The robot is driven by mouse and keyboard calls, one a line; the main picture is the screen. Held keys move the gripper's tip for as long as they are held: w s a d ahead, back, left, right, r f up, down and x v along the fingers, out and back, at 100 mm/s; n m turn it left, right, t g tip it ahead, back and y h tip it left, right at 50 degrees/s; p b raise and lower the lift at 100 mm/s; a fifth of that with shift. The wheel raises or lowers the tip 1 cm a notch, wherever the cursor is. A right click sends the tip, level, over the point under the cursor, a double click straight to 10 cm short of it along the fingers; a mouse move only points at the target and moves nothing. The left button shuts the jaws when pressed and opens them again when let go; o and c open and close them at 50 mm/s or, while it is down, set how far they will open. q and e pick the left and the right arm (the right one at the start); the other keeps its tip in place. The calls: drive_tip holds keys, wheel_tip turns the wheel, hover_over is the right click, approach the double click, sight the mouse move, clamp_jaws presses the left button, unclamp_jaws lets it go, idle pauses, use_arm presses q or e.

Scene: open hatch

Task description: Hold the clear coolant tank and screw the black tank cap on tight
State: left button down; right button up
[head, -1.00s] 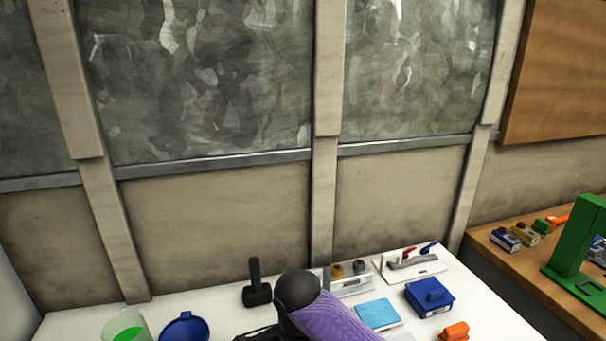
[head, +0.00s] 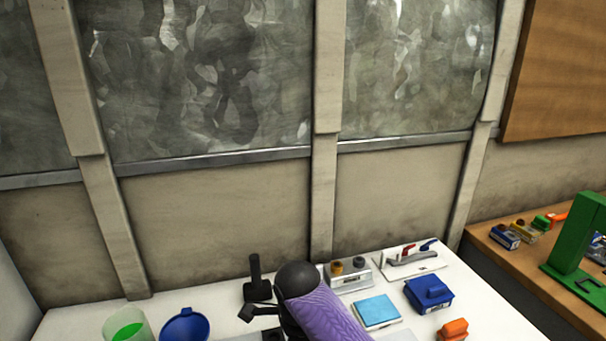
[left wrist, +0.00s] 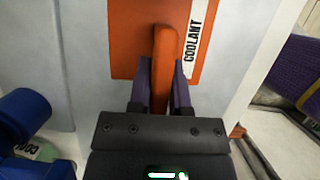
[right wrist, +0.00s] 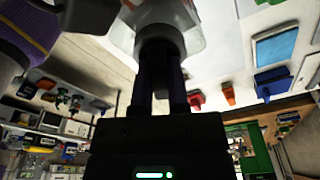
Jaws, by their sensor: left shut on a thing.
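In the left wrist view my left gripper (left wrist: 165,90) is shut on an upright orange handle (left wrist: 166,52). The handle stands on an orange plate with a COOLANT label, on the pale face of what looks like the coolant tank (left wrist: 85,70). In the right wrist view my right gripper (right wrist: 160,68) points at a dark grey cylinder (right wrist: 159,40), apparently the tank cap, against a pale translucent part (right wrist: 195,25) of the tank. The fingers meet the cylinder's near end; their grip on it is unclear. In the head view neither fingertips nor cap show clearly.
On the white table stand a clear container with green content (head: 125,328), a blue bowl-like piece (head: 185,326), a black upright tool (head: 256,280), a light-blue block (head: 376,310), a blue box (head: 428,294) and an orange piece (head: 453,329). A wall is behind.

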use_arm(q)
drive_tip(key=shift+d, duration=0.1)
use_arm(e)
drive_tip(key=shift+o, duration=0.6)
drive_tip(key=shift+s+f, duration=0.15)
drive_tip(key=r, duration=0.8)
drive_tip(key=shift+w+a, duration=0.1)
drive_tip(key=shift+w, duration=0.3)
drive_tip(key=shift+s+r, duration=0.15)
drive_tip(key=shift+r, duration=0.4)
use_arm(q)
drive_tip(key=shift+f, duration=0.1)
unclamp_jaws()
idle(0.3)
drive_tip(key=p+v, duration=1)
drive_tip(key=p, duration=0.2)
use_arm(e)
wheel_tip(320, 180, up, 13)
idle(1.5)
use_arm(q)
drive_tip(key=shift+w, duration=0.1)
use_arm(e)
drive_tip(key=shift+f, duration=0.15)
